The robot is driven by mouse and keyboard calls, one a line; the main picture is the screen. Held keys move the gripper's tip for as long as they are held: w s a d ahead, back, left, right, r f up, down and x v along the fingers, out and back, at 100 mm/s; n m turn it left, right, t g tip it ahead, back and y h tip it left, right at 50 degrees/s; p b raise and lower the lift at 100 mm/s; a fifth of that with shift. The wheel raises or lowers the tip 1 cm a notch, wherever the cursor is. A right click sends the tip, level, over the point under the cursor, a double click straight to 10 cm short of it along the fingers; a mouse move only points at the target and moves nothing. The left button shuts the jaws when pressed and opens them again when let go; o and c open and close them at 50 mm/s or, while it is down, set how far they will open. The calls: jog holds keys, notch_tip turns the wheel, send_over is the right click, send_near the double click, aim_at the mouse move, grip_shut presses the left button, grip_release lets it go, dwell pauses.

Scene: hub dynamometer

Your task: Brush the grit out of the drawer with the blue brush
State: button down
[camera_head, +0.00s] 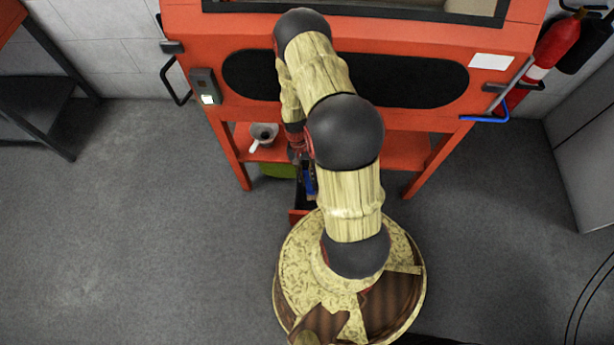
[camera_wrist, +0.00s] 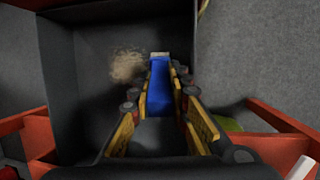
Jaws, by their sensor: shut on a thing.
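My gripper (camera_wrist: 160,100) is shut on the blue brush (camera_wrist: 159,88), which points away from the wrist with its pale tip (camera_wrist: 160,55) over the drawer floor. The drawer (camera_wrist: 90,40) is dark grey inside and fills the left and middle of the wrist view. A tan patch of grit (camera_wrist: 126,66) lies on its floor, just left of the brush tip. I cannot tell whether the brush touches the floor. In the head view the brush (camera_head: 309,183) shows as a blue bit beside my arm, and the drawer (camera_head: 297,216) is mostly hidden by my arm.
The orange cabinet (camera_head: 205,50) stands at the back, with a shelf (camera_head: 405,150) below. A scoop-like bowl with a white handle (camera_head: 263,135) rests on the shelf. A green thing (camera_head: 278,170) sits beneath it. The grey floor (camera_head: 130,220) is open at left.

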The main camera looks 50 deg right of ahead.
jog(key=shift+f+b, duration=0.3)
jog(key=shift+f, duration=0.25)
